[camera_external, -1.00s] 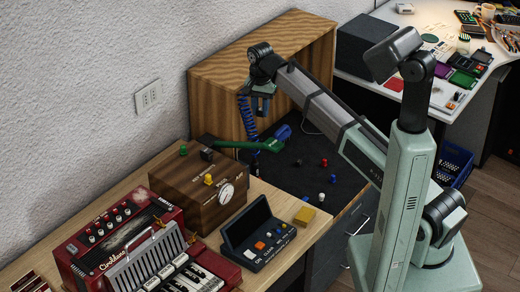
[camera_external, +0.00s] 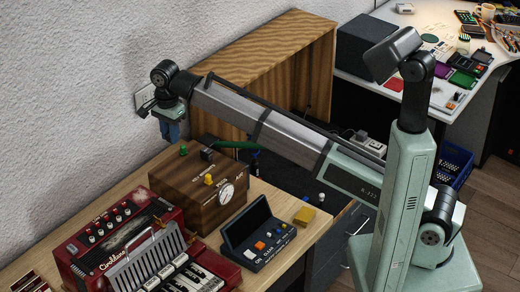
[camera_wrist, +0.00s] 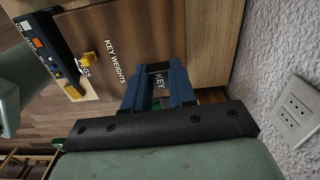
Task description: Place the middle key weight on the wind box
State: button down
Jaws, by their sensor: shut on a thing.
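The brown wooden box with a round dial, which I take for the wind box (camera_external: 178,178), stands on the wooden desk. It also shows in the wrist view, lettered KEY WEIGHTS (camera_wrist: 90,32). My gripper (camera_external: 171,131) hangs above the back left of the box, near the wall, fingers down. In the wrist view my gripper (camera_wrist: 158,74) has its blue fingers closed on a small dark grey piece lettered KEY (camera_wrist: 159,82), apparently the key weight. Its underside is hidden, so I cannot tell whether it touches the box.
A red accordion (camera_external: 105,235) and a dark button console (camera_external: 262,240) stand in front. A wall socket (camera_wrist: 297,107) is close by on the right.

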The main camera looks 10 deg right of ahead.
aim_at(164, 175)
jog(key=s+a, duration=0.3)
jog(key=s, duration=0.1)
jog(key=shift+w+f, duration=0.2)
jog(key=shift+f, duration=4.3)
jog(key=shift+f, duration=0.15)
jog(key=c, duration=0.9)
grip_release()
notch_tip(164, 175, up, 12)
jog(key=shift+r, duration=0.2)
